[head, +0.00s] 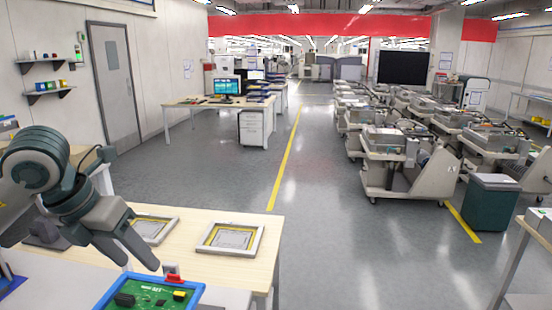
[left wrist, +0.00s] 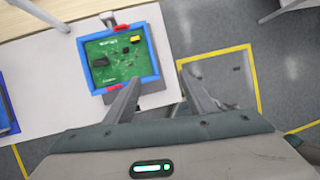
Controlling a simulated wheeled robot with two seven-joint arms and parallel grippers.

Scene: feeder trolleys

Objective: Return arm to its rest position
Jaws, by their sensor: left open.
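My left gripper (head: 140,264) hangs above the front table in the head view. Its two fingers are apart with nothing between them; they also show spread in the left wrist view (left wrist: 159,80). My right gripper is not in these views.
A wooden table (head: 205,274) bears two light frames, one of them (head: 230,239) near its right edge. Feeder trolleys (head: 400,167) stand in rows at the right, with a dark green bin (head: 489,205) beside them. The grey floor between is clear, with a yellow line (head: 286,160).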

